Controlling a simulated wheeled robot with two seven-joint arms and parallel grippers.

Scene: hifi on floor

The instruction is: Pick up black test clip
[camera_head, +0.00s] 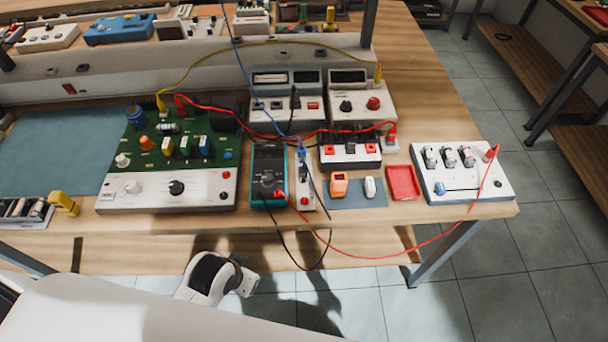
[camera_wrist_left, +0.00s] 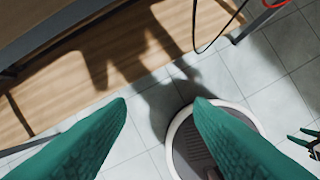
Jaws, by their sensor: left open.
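A small black upright piece, which looks like the black test clip (camera_head: 295,98), stands at the front of a grey-white unit in the head view. It is too small to be sure. A black lead (camera_head: 302,268) hangs in a loop below the table's front edge near the multimeter (camera_head: 268,176). In the left wrist view my left gripper (camera_wrist_left: 160,102) has its green fingers wide apart, with nothing between them. It is away from the clip, over the floor in front of the table. A small green and black part at that view's right edge may be my right gripper (camera_wrist_left: 306,143).
The table (camera_head: 430,110) is crowded with a green circuit board (camera_head: 183,148), a red tray (camera_head: 403,183) and a white switch box (camera_head: 462,174). Red, yellow and blue leads cross it. A red lead (camera_head: 425,243) droops past the front edge.

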